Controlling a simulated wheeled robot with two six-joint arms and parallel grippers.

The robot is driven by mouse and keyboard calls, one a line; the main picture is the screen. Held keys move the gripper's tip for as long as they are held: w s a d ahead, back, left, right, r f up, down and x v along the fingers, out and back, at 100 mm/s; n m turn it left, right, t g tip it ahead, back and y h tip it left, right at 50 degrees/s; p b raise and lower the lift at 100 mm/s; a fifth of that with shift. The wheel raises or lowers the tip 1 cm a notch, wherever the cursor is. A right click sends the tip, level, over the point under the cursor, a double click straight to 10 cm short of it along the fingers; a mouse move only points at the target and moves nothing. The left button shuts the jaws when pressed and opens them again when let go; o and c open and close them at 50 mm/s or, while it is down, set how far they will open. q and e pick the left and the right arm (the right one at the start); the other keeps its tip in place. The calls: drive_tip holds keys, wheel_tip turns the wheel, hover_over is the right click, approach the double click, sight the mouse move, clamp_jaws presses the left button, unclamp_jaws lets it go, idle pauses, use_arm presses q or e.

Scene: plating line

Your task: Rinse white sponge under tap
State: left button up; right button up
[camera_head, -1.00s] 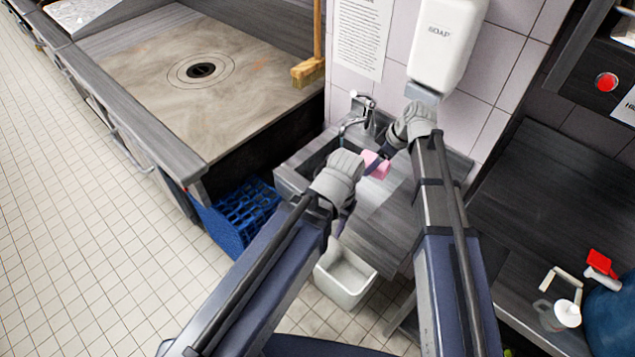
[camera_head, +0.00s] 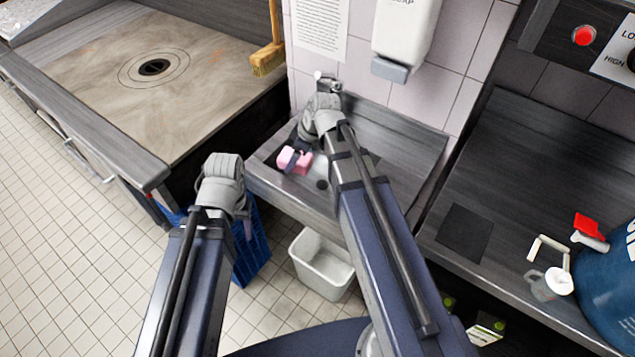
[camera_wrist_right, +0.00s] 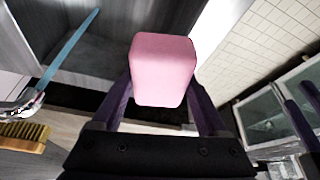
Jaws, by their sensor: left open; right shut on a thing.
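The sponge in view is pink, not white; it is a block (camera_head: 294,160) over the sink basin. My right gripper (camera_head: 290,158) is shut on it. The right wrist view shows the pink sponge (camera_wrist_right: 163,68) between the dark fingers (camera_wrist_right: 162,100). The tap (camera_head: 326,82) is at the wall, partly hidden by my right wrist. In the right wrist view, a blue water stream (camera_wrist_right: 68,52) runs from the tap (camera_wrist_right: 22,106), apart from the sponge. My left gripper (camera_head: 245,220) is open and empty, left of the sink's front edge, its fingers partly hidden.
The steel sink counter (camera_head: 405,140) is bare on the right. A soap dispenser (camera_head: 404,30) hangs above. A white bin (camera_head: 322,268) and a blue crate (camera_head: 252,245) stand below. A broom (camera_head: 268,60) leans by the griddle (camera_head: 150,75). A jug (camera_head: 548,283) sits far right.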

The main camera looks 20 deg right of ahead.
use_arm(q)
drive_tip(key=shift+f+b, duration=2)
drive_tip(key=shift+f, duration=0.75)
use_arm(e)
drive_tip(key=s+d+f+m, duration=0.2)
drive_tip(key=s+d+f, duration=0.2)
drive_tip(key=d+f, duration=0.1)
drive_tip(key=shift+s+d+f+m+t+h, duration=0.2)
drive_tip(key=shift+d+m+t+h, duration=0.15)
drive_tip(key=shift+d, duration=0.3)
drive_tip(key=shift+w, duration=0.15)
use_arm(q)
drive_tip(key=shift+f+b, duration=1.35)
use_arm(e)
drive_tip(key=w+d+f, duration=0.1)
drive_tip(key=w, duration=0.5)
drive_tip(key=w+d+f, duration=0.1)
drive_tip(key=w+d, duration=0.1)
drive_tip(key=w, duration=0.5)
drive_tip(key=shift+w+d+f, duration=0.2)
drive_tip(key=shift+d+f, duration=0.05)
drive_tip(key=shift+f, duration=0.15)
drive_tip(key=shift+s, duration=0.2)
drive_tip(key=s+a, duration=0.2)
drive_tip(key=s, duration=0.5)
drive_tip(key=shift+s, duration=0.2)
